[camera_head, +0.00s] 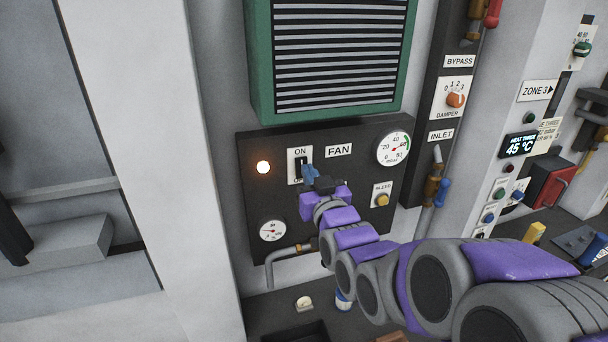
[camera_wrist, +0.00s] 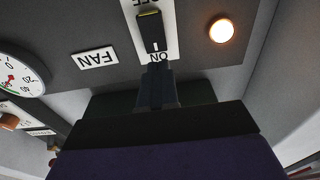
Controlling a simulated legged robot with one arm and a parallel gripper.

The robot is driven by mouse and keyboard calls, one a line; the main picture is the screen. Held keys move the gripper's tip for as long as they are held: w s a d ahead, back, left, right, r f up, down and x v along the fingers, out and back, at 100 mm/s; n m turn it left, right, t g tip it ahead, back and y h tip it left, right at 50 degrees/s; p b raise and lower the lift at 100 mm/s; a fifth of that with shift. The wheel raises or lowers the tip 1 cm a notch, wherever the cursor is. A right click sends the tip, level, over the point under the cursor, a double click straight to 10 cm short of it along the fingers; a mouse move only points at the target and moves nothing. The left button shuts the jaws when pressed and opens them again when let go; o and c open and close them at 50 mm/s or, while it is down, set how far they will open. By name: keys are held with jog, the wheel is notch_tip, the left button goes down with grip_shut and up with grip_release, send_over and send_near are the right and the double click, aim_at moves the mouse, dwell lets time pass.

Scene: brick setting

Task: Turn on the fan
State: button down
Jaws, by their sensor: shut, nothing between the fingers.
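The dark fan panel (camera_head: 362,228) carries a FAN label (camera_head: 338,150) and a white switch plate marked ON at its top. The black switch (camera_head: 299,164) sits below ON; the lower marking is partly hidden by my gripper. My gripper (camera_head: 309,172) is shut and empty, just right of the switch in the head view. In the wrist view, the scene is upside down; the switch (camera_wrist: 151,30) has a yellowish end and my fingertips (camera_wrist: 158,72) lie by the ON marking. I cannot tell whether they touch the plate. A round lamp (camera_head: 263,168) glows beside the switch.
The green louvred fan housing (camera_head: 332,60) is above the panel. A large gauge (camera_head: 393,148), a small gauge (camera_head: 272,231) and a yellow BLEED button (camera_head: 382,200) surround the switch. A pipe (camera_head: 290,250) runs below. The DAMPER dial (camera_head: 455,99) is on the right.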

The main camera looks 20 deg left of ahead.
jog(key=shift+s+d+r+b, duration=0.95)
jog(key=shift+s+d+b, duration=0.55)
jog(key=shift+s+d, duration=2.25)
jog(key=s+d+f+m+g+h+b, duration=0.15)
jog(key=s+d+f+g+h, duration=0.3)
jog(key=d+f, duration=0.5)
jog(key=s+d+f+m+g+h, duration=0.3)
jog(key=s+d+f+g+h, duration=0.15)
jog(key=d+f, duration=0.45)
jog(key=s+d+f+m+g, duration=0.1)
jog(key=s+d+f+g, duration=0.1)
jog(key=s, duration=0.5)
jog(key=s+d+f+g+h, duration=0.1)
jog(key=s+d+g, duration=0.1)
jog(key=s, duration=0.6)
jog(key=s+d+f+m+g+h, duration=0.1)
jog(key=s+d+f+g, duration=0.1)
jog(key=s+g, duration=0.2)
jog(key=s+b, duration=0.1)
jog(key=s, duration=0.2)
jog(key=shift+s+d+f+m, duration=0.2)
jog(key=shift+d+f+m, duration=0.1)
jog(key=shift+d+m, duration=0.1)
jog(key=shift+a, duration=0.1)
